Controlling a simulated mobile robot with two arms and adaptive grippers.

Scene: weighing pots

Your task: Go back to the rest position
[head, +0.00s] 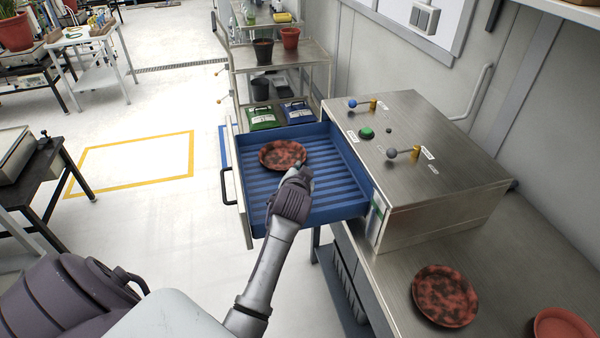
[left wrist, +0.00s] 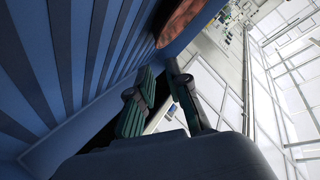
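A mottled red and black saucer (head: 283,154) lies in the blue ribbed drawer (head: 335,205), which is pulled out of the steel box (head: 440,150). My left gripper (head: 303,175) is over the drawer, close to the saucer's near right edge. In the left wrist view, the fingers of my left gripper (left wrist: 161,78) are parted with nothing between them. The saucer (left wrist: 180,20) shows past the fingertips there, partly cut off by the frame, and the drawer's ribs fill the left side. My right gripper is not in view.
The steel box has small levers and a green button (head: 367,133). A second mottled saucer (head: 444,295) and a plain terracotta one (head: 563,328) lie on the bench at the lower right. A shelf cart (head: 300,55) with pots stands behind the drawer. The floor to the left is open.

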